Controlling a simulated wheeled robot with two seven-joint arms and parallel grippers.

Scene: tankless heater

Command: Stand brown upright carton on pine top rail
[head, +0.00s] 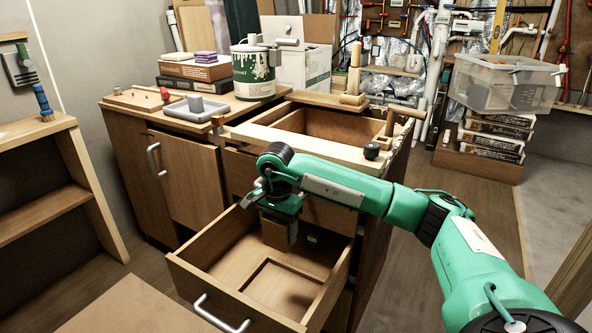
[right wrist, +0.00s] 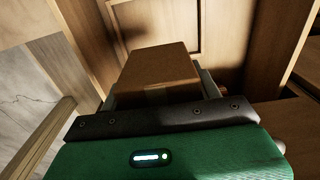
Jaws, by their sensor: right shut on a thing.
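My right gripper (head: 279,211) is shut on a brown carton (head: 275,235) and holds it over the open drawer (head: 208,267). In the right wrist view the carton (right wrist: 158,72) sits between the two fingers of my gripper (right wrist: 158,90), its plain brown face toward the camera. The pale pine top rail (head: 262,136) runs along the upper front of the cabinet, above and behind my gripper. My forearm passes in front of part of the cabinet. My left gripper is not in view.
A small black knob (head: 371,150) stands near the rail's right end. An open compartment (head: 330,126) lies behind the rail. A paint can (head: 253,72) and a grey tray (head: 195,109) stand on the counter at left. The clear bin (head: 505,82) is at right.

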